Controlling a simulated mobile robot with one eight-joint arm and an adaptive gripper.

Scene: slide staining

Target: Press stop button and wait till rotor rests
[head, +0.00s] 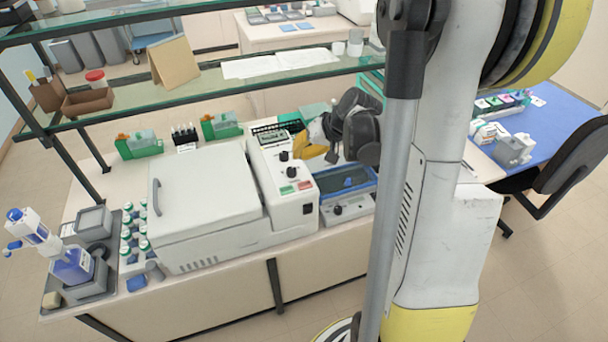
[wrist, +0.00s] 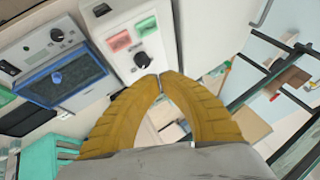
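The white centrifuge (head: 205,190) stands on the bench in the head view with its lid down, so the rotor is hidden. Its control panel (head: 290,213) carries dark knobs, a green button (head: 287,190) and a red button (head: 305,185). In the wrist view the red button (wrist: 119,41) and green button (wrist: 146,25) lie above my fingertips, with a knob (wrist: 142,60) just beyond the tips. My gripper (wrist: 160,76) has its yellow fingers brought together, with nothing between them.
A blue-framed device (head: 345,182) with a knob stands right of the centrifuge. A glass shelf (head: 210,85) runs above the bench. Green racks (head: 138,147) stand behind the centrifuge. Bottles (head: 133,240) and a pipette stand (head: 80,285) are at left.

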